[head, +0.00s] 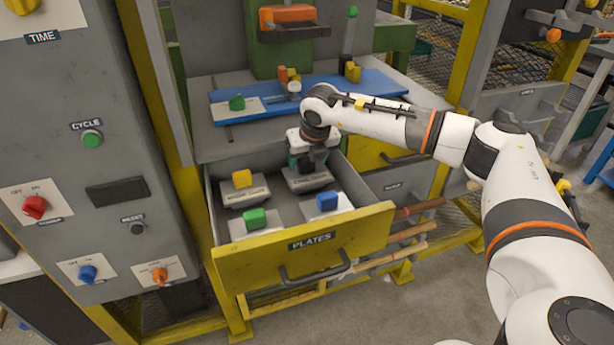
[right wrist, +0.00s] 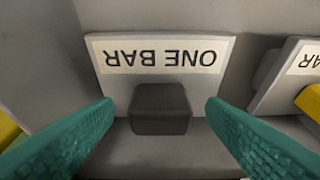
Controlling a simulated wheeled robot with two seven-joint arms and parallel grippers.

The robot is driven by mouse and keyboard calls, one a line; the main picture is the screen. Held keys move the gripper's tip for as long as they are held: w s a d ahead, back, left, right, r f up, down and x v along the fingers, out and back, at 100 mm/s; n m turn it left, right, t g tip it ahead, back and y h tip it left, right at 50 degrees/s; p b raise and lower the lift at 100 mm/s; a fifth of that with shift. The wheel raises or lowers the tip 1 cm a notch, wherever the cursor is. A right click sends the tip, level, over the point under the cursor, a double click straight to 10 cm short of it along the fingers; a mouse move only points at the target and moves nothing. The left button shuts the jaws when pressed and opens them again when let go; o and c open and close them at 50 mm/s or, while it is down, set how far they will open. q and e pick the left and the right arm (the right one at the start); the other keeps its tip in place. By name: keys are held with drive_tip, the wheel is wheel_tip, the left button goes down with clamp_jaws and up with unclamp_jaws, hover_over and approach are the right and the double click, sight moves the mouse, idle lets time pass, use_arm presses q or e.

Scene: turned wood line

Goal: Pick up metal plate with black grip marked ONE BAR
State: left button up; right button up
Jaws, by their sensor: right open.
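The metal plate marked ONE BAR (right wrist: 160,84) lies in the open yellow-fronted drawer, and its label appears upside down in the right wrist view. Its black grip (right wrist: 160,108) stands up between my two teal fingers. My right gripper (right wrist: 160,125) is open, one finger on each side of the grip, with a gap on both sides. In the head view the plate (head: 309,183) shows at the drawer's back right, under my right gripper (head: 308,168), which hides part of it. My left gripper is not in view.
The drawer (head: 235,262), labelled PLATES, also holds plates with yellow (head: 242,178), green (head: 254,219) and blue (head: 327,201) grips close by. The drawer walls surround them. Above is a worktop with a blue board (head: 380,84). A control cabinet (head: 85,180) stands at left.

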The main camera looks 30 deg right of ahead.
drive_tip(key=shift+w+f, duration=0.25)
drive_tip(key=shift+f, duration=0.45)
drive_tip(key=c, duration=1.4)
drive_tip(key=shift+r, duration=0.1)
clamp_jaws()
